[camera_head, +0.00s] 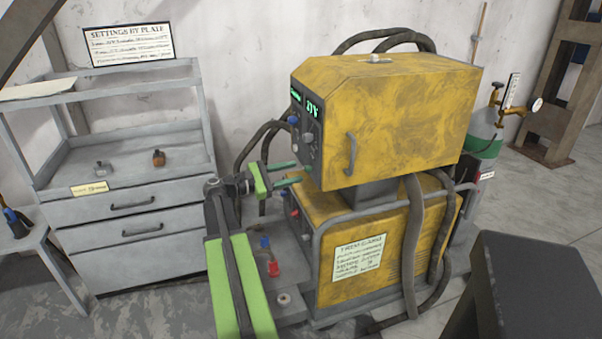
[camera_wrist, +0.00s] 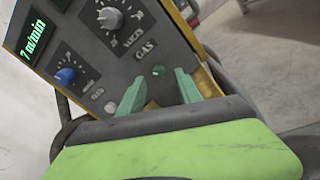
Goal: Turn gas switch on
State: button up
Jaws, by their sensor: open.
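The wire feeder's dark control panel (camera_wrist: 85,50) fills the upper left of the wrist view. Its GAS label (camera_wrist: 145,50) sits below the VOLTS knob (camera_wrist: 110,18). Just under the label is a small round green part (camera_wrist: 158,71); I cannot tell whether it is the gas switch or a lamp. My gripper (camera_wrist: 160,84) is open and empty, its two green fingers on either side of that green part in the picture. Contact with the panel cannot be told. In the head view my gripper (camera_head: 299,172) is beside the panel's lower edge.
The yellow feeder box (camera_head: 400,105) stands on a yellow welder (camera_head: 365,235) with rails and thick hoses (camera_head: 412,240). A blue knob (camera_wrist: 66,75) is left on the panel. A grey drawer cart (camera_head: 130,225) is at left, a gas cylinder (camera_head: 487,130) at right.

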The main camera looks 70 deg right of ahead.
aim_at(308, 168)
jog(key=shift+x, duration=1.85)
jog(key=shift+c, duration=0.4)
